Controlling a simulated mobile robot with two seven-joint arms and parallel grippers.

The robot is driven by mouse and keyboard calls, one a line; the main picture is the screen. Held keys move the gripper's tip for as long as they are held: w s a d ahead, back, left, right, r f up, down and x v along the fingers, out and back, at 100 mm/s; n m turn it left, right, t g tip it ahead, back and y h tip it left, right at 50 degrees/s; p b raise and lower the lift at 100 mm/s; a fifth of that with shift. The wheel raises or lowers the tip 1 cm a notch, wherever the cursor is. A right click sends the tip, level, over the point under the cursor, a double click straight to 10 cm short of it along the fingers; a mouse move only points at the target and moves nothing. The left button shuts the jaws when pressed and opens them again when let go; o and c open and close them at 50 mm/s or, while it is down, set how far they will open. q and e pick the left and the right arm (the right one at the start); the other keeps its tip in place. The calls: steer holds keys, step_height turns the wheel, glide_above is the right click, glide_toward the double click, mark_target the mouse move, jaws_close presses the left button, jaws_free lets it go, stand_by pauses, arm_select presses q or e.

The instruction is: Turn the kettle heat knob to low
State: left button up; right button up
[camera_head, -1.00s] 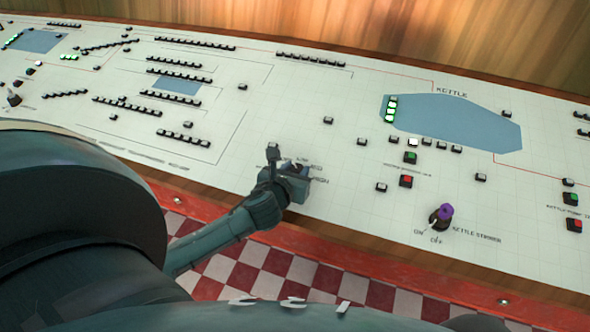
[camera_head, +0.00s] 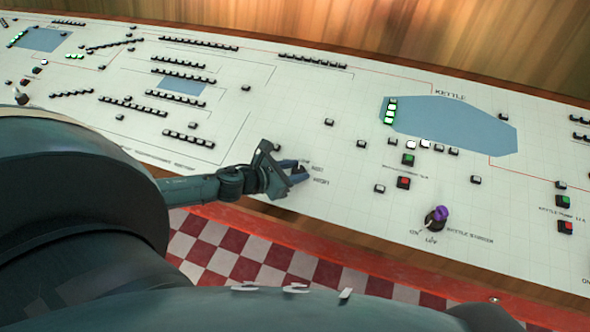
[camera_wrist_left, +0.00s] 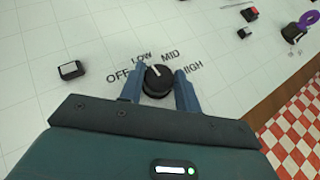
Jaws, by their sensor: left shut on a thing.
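The black heat knob (camera_wrist_left: 158,82) shows in the left wrist view, with a white pointer line on top and the printed words OFF, LOW, MID and HIGH around it. Its pointer aims up and slightly left, between LOW and MID. My left gripper (camera_wrist_left: 159,74) has one blue finger on each side of the knob and is shut on it. In the head view my left gripper (camera_head: 297,172) is low over the panel's front edge, and the knob is mostly hidden by the fingers. My right gripper is not in view.
The white control panel (camera_head: 330,190) carries several small buttons and a blue kettle shape (camera_head: 460,124). A purple-topped stirrer knob (camera_head: 437,218) stands to the right, near the front edge. Red and white checkered floor (camera_head: 255,253) lies below the edge.

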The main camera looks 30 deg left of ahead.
arm_select(q)
steer(key=shift+a+m+g+h, duration=0.1)
steer(key=shift+m+g+h, duration=0.3)
steer(key=shift+m+h, duration=0.5)
steer(key=o, duration=1)
steer(key=shift+c, duration=0.2)
steer(key=shift+s+a+r+b, duration=0.1)
steer(key=shift+s+a+b, duration=0.1)
steer(key=shift+s+b, duration=0.15)
steer(key=v, duration=1.2)
steer(key=shift+r, duration=0.2)
steer(key=shift+s, duration=0.1)
